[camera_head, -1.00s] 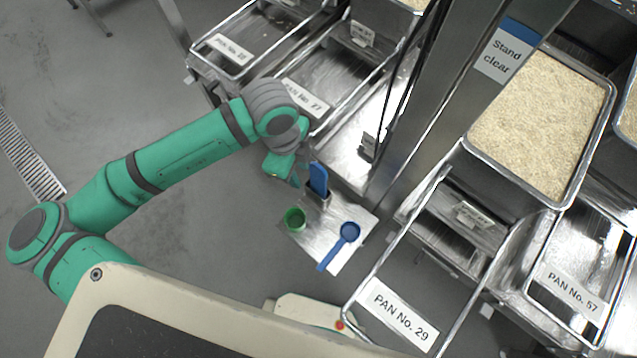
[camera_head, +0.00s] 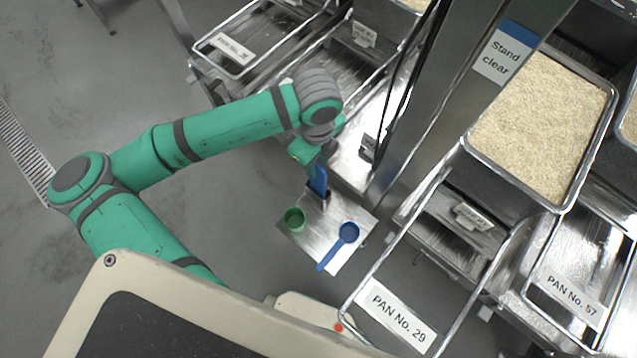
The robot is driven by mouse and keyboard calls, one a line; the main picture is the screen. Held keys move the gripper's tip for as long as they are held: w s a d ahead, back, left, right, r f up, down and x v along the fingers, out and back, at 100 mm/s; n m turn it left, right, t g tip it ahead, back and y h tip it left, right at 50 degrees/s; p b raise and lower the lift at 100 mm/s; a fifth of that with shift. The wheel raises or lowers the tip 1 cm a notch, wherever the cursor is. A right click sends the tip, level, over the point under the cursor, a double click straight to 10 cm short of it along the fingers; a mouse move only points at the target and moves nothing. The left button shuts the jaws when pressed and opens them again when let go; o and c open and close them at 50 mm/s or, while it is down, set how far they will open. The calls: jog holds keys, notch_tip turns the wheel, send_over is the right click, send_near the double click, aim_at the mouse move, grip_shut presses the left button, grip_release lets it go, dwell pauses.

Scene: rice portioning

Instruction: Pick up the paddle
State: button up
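The paddle (camera_head: 319,183) is a flat blue piece standing upright in a small metal holder on a metal shelf plate (camera_head: 335,256). My gripper (camera_head: 318,166) is at the end of the green arm, right at the top of the paddle and overlapping it in this view. The fingers are small and partly hidden by the wrist, so I cannot tell whether they are open, shut or touching the paddle.
A green cup (camera_head: 294,219) and a blue scoop (camera_head: 347,233) lie on the same plate. A steel post with a "Stand clear" sign (camera_head: 503,52) rises to the right. The floor at left is clear.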

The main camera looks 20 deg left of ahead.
aim_at(318, 171)
jog(key=shift+w+d+f, duration=0.1)
jog(key=shift+f, duration=2.5)
grip_shut()
